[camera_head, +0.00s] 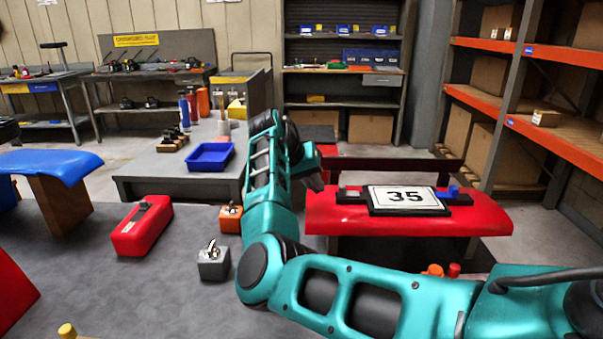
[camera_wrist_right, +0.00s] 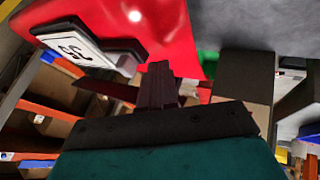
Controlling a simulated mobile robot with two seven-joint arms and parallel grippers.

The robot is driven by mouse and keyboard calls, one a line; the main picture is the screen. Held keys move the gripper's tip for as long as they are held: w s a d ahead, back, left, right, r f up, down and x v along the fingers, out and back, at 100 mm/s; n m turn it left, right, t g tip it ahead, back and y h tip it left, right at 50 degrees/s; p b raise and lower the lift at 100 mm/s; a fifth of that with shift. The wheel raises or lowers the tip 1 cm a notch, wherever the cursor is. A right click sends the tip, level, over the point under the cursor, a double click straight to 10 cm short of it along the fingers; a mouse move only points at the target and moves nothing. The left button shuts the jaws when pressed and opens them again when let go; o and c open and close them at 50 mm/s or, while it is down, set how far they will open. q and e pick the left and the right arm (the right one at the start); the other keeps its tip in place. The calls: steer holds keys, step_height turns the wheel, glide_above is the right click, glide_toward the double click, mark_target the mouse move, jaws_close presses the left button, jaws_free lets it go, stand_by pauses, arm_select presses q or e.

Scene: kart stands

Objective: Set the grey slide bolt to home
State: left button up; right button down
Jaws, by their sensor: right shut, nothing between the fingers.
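A black frame on a red panel (camera_head: 325,214) holds a white plate marked 35 (camera_head: 405,199), also in the right wrist view (camera_wrist_right: 85,50). A grey block with a metal lever (camera_head: 213,263) stands on the near table. I cannot tell which grey part is the slide bolt, nor its position. My right gripper (camera_head: 314,182) is by the panel's left edge, shut and empty; its fingers (camera_wrist_right: 158,85) show together in the wrist view. My left gripper is out of view.
A red box with a grey top part (camera_head: 141,228) and an orange block (camera_head: 230,218) stand on the grey table (camera_head: 110,290). A blue tray (camera_head: 210,157) is on the bench behind. Shelves (camera_head: 560,140) stand at the right. My right arm crosses the foreground.

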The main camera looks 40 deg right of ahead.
mark_target(353, 192)
steer(key=shift+s+d+r, duration=0.15)
steer(key=shift+s+d, duration=0.85)
steer(key=shift+d, duration=0.1)
steer(key=s+d+p, duration=0.2)
steer(key=p, duration=0.1)
steer(key=shift+s+d+r, duration=0.2)
steer(key=shift+d, duration=0.2)
steer(key=shift+s+d+f, duration=0.1)
steer(key=shift+s+d, duration=0.1)
steer(key=shift+f, duration=0.1)
